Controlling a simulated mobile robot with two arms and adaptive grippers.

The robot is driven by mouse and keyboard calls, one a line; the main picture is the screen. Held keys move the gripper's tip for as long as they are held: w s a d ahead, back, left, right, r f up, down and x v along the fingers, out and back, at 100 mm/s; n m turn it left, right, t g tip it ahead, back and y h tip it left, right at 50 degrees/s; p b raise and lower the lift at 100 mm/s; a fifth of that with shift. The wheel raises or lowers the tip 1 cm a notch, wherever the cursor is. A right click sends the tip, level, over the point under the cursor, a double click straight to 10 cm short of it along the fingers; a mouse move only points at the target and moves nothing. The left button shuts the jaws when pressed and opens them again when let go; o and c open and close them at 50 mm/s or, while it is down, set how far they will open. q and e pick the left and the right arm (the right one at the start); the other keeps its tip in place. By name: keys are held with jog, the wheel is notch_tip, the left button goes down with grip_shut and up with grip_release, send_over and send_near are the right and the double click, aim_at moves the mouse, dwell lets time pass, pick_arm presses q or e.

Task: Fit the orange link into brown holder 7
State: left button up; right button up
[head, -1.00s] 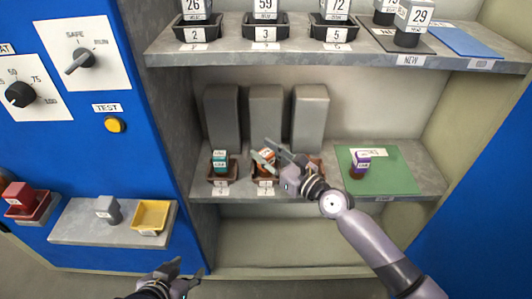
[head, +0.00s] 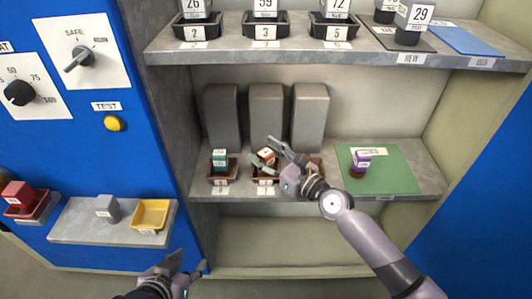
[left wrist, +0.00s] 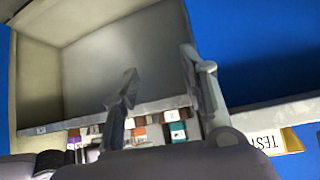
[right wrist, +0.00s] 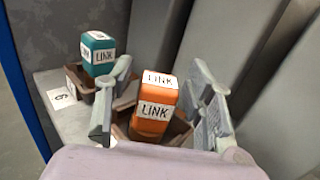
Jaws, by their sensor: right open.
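The orange link (right wrist: 158,110) is a block with white LINK labels. It sits in the middle brown holder (right wrist: 122,132), looking slightly tilted in the right wrist view; whether it is fully seated I cannot tell. It also shows in the head view (head: 266,155). My right gripper (right wrist: 160,72) is open, with one finger on each side of the link and gaps visible. In the head view the right gripper (head: 264,150) partly hides the middle and right holders. My left gripper (head: 187,268) is open and empty, low in front of the cabinet.
A teal link (head: 220,158) stands in the left brown holder (head: 232,170). A purple link (head: 361,160) stands on a green mat (head: 400,172) at right. Tall grey blocks (head: 265,112) stand behind the holders. The upper shelf (head: 380,58) overhangs.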

jog(key=shift+r, duration=0.15)
jog(key=shift+s+d+r+p, duration=0.15)
jog(key=shift+s+d+p, duration=0.15)
jog(key=shift+d+p, duration=0.1)
jog(key=v, duration=0.5)
jog(key=shift+s+d, duration=0.2)
jog(key=shift+s, duration=0.1)
pick_arm(q)
jog(key=s+g, duration=0.1)
jog(key=s+a+f, duration=0.1)
jog(key=s, duration=0.1)
jog(key=s+f+g, duration=0.1)
jog(key=shift+s+a+f+g+y, duration=0.25)
jog(key=shift+s+g+y, duration=0.05)
jog(key=shift+y, duration=0.1)
pick_arm(e)
jog(key=shift+s+d, duration=0.3)
